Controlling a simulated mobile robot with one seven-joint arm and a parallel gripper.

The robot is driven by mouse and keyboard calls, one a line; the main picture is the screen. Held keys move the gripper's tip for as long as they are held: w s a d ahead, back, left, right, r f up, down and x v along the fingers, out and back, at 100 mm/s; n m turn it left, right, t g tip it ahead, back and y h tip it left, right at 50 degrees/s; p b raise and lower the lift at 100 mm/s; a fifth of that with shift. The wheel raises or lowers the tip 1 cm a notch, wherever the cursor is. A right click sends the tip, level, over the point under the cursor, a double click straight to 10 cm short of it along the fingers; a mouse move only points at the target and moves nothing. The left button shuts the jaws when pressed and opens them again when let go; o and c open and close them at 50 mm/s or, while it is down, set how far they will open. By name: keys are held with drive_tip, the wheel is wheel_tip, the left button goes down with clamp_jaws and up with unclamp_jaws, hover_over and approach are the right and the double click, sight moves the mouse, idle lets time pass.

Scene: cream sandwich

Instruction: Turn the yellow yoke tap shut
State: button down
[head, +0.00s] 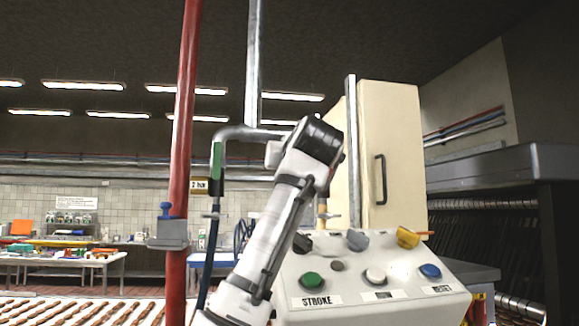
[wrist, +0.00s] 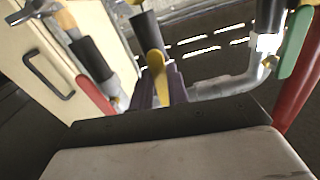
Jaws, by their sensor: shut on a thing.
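The yellow yoke tap (wrist: 155,64) shows in the wrist view as a yellow handle in front of a dark pipe sleeve. It runs roughly in line with that sleeve as seen here. My gripper (wrist: 159,75) has its two purple fingers on either side of the handle and is shut on it. The lower end of the handle is hidden between the fingers and behind the gripper body. In the head view my arm's dark wrist covers the tap and the fingers.
A green lever (wrist: 297,43) stands right of the tap, a red lever (wrist: 95,97) left. A metal pipe (head: 257,132) bends above my wrist. A red post (head: 184,160) rises left. A control box (head: 380,309) with several buttons and a pale cabinet (head: 402,150) stand right.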

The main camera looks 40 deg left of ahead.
drive_tip(key=shift+s+a+r+m, duration=0.4)
drive_tip(key=shift+r+m, duration=0.2)
drive_tip(key=shift+m, duration=2.25)
drive_tip(key=shift+s+a+r+m, duration=0.4)
drive_tip(key=shift+r+m, duration=0.25)
drive_tip(key=shift+m, duration=2.25)
drive_tip(key=shift+s+a+r+m, duration=0.3)
drive_tip(key=shift+s+r+m, duration=0.25)
drive_tip(key=shift+m, duration=2.3)
drive_tip(key=shift+r, duration=0.1)
drive_tip(key=c, duration=1.4)
unclamp_jaws()
drive_tip(key=shift+o, duration=0.2)
drive_tip(key=b+v, duration=0.5)
drive_tip(key=v, duration=0.8)
drive_tip(key=shift+s+d+b, duration=0.2)
drive_tip(key=shift+d+b, duration=0.15)
